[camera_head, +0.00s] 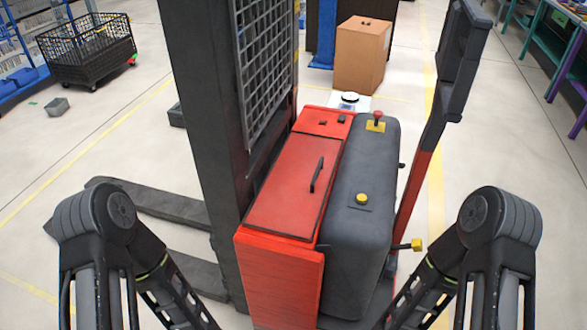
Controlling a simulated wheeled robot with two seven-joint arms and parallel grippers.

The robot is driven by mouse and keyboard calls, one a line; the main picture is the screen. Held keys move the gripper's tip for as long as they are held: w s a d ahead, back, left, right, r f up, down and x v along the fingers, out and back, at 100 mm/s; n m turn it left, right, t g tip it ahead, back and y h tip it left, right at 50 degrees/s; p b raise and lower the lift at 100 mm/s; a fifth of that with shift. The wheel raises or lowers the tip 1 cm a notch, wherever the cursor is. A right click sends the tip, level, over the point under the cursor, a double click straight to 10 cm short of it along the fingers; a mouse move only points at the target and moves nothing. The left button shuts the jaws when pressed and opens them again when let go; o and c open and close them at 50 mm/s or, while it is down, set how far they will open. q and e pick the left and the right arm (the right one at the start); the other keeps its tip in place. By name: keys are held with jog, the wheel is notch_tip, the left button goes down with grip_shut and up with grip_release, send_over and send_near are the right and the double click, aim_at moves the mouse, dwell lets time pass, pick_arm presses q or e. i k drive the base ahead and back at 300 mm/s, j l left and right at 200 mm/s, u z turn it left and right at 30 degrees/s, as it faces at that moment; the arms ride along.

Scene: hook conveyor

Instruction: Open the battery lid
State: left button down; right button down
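The battery lid (290,190) is the flat red panel on top of the red battery box of a forklift-like truck in the middle of the view. It lies closed and flush. A black bar handle (317,175) stands on its right side. My two arms come in at the lower left and lower right, on either side of the truck. Their forearms run down out of the bottom of the picture, so neither gripper shows. Nothing of mine touches the lid.
The dark mast (205,100) with its mesh guard stands left of the lid. A grey cover (358,190) with a yellow knob and a red button lies to the right. A dark post (440,110) rises further right. A cardboard box (362,55) stands behind.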

aim_at(289, 203)
jog(key=i+j+z, duration=0.2)
jog(key=j, duration=0.35)
jog(key=i+j+z, duration=0.15)
jog(key=j, duration=0.4)
jog(key=i+j+z, duration=0.2)
jog(key=j, duration=0.4)
jog(key=j+z, duration=0.15)
jog(key=j, duration=0.45)
jog(key=i+j+z, duration=0.2)
jog(key=j, duration=0.45)
jog(key=k+l, duration=0.05)
